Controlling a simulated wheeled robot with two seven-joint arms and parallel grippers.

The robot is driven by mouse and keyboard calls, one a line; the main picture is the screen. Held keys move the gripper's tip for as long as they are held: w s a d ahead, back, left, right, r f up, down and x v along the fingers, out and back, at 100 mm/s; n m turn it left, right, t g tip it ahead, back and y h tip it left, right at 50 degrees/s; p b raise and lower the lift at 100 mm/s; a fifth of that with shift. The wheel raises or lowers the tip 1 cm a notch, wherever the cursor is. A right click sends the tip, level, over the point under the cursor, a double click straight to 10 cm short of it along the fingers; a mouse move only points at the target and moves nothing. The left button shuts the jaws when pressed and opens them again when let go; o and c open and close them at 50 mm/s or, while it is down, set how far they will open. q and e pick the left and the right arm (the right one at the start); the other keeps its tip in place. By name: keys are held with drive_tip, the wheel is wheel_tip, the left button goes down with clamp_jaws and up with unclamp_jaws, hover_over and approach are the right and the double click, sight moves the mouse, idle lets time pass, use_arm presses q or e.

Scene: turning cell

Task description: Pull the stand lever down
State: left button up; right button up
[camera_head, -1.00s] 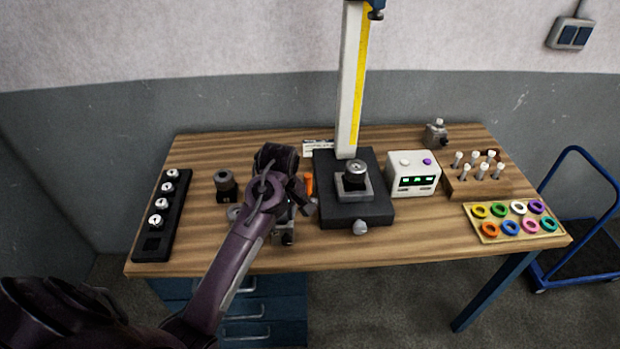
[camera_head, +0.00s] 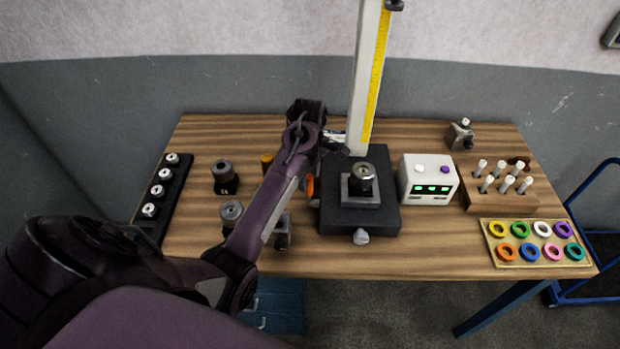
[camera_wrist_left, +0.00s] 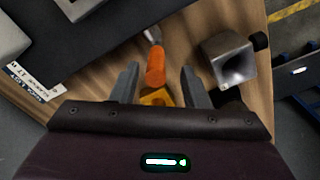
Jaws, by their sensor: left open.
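The stand has a tall pale column (camera_head: 366,80) with a yellow scale, rising from a black base (camera_head: 343,220). A dark part (camera_head: 395,5) shows at the column's top, cut off by the picture edge. A grey knob (camera_head: 361,237) is at the base's front. I cannot make out a lever for sure. My left gripper (camera_head: 335,143) is beside the foot of the column, left of it, partly hidden by its own wrist. In the left wrist view, its fingers (camera_wrist_left: 158,78) are apart and hold nothing. My right gripper is out of view.
An orange-handled tool (camera_wrist_left: 155,66) lies on the table below the left fingers, with a grey hollow block (camera_wrist_left: 231,61) beside it. A white box with green displays (camera_head: 428,180), a peg block (camera_head: 500,200) and a ring tray (camera_head: 530,260) stand at right. A black rack (camera_head: 150,232) is at left.

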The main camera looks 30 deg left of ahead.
sight(310, 182)
use_arm(q)
drive_tip(key=shift+w+f, duration=0.2)
drive_tip(key=shift+f, duration=1.35)
clamp_jaws()
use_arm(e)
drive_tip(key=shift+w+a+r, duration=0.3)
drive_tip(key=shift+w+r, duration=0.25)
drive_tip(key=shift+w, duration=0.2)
